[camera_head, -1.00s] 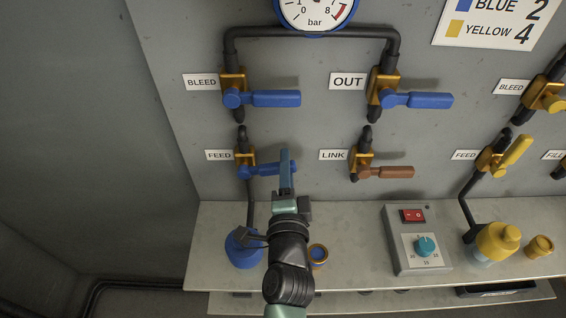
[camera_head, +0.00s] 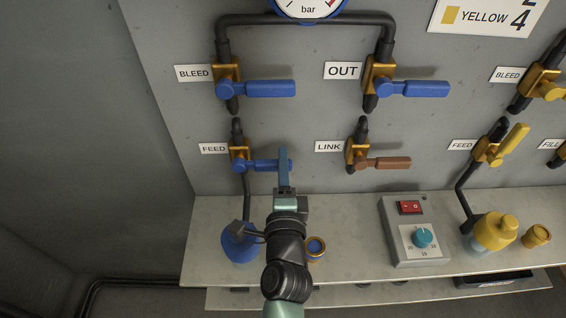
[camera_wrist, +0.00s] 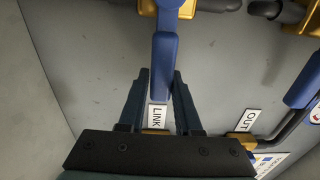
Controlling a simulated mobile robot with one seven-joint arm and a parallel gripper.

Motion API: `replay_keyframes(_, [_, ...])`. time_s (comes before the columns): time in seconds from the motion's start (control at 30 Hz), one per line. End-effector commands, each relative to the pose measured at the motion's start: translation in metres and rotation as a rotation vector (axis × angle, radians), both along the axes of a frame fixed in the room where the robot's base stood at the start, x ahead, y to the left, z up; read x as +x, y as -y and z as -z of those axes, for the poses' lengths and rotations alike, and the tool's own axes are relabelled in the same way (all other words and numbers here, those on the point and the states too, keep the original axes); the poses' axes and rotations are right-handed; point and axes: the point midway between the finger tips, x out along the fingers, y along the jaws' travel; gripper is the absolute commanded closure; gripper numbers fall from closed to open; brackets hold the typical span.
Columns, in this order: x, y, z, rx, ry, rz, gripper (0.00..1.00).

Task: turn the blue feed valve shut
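The blue feed valve (camera_head: 262,165) is on the wall at the left, beside its FEED label (camera_head: 213,149). Its lever lies level, pointing right from the brass body (camera_head: 239,153). My gripper (camera_head: 284,160) is at the lever's free end and hides part of it in the head view. In the wrist view the blue lever (camera_wrist: 165,55) runs down from the top, and its end lies between the two fingertips of my gripper (camera_wrist: 161,78). The fingers are apart with the lever end between them. I cannot tell whether they press on it.
The brown-handled link valve (camera_head: 380,162) is right of my gripper. Above are the blue bleed valve (camera_head: 258,89) and the blue out valve (camera_head: 415,89). The shelf (camera_head: 350,215) below bears a blue-capped item (camera_head: 238,243), a brass ring (camera_head: 316,247) and a switch box (camera_head: 415,232).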

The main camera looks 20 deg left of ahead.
Motion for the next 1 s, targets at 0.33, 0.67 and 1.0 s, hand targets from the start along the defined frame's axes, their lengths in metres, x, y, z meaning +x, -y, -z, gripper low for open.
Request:
replay_keyframes(0.33, [0.000,0.000,0.001,-0.002,0.000,0.000,0.40])
replay_keyframes(0.67, [-0.020,0.006,0.002,-0.001,-0.001,0.001,0.40])
replay_keyframes(1.0, [-0.082,0.023,0.004,-0.003,-0.003,0.000,0.40])
